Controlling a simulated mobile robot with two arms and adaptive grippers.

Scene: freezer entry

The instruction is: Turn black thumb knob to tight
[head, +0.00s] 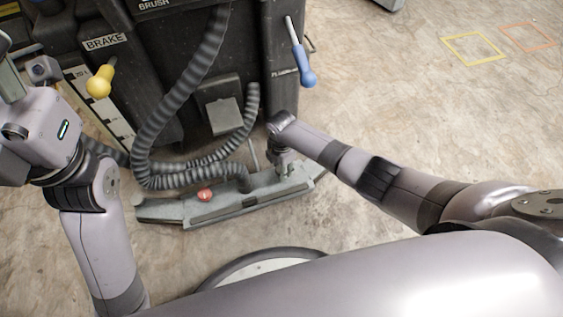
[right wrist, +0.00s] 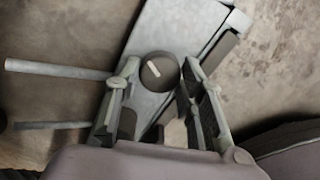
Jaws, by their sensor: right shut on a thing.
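The black thumb knob (right wrist: 158,72) is round and dark with a short white mark on its top, seen in the right wrist view. It sits on the grey squeegee-like bar (head: 240,209), which also shows in the right wrist view (right wrist: 181,30). My right gripper (right wrist: 161,68) is shut on the knob, one finger on each side. In the head view my right gripper (head: 285,168) reaches down to the bar's right part and hides the knob. My left gripper (head: 10,82) is only partly in the head view at the left edge; its fingers are not clear.
A dark machine stands behind the bar, with ribbed grey hoses (head: 150,125), a yellow-knobbed brake lever (head: 99,86) and a blue-handled lever (head: 306,72). A red knob (head: 204,195) is on the bar's left part. Open concrete floor (head: 420,110) lies to the right.

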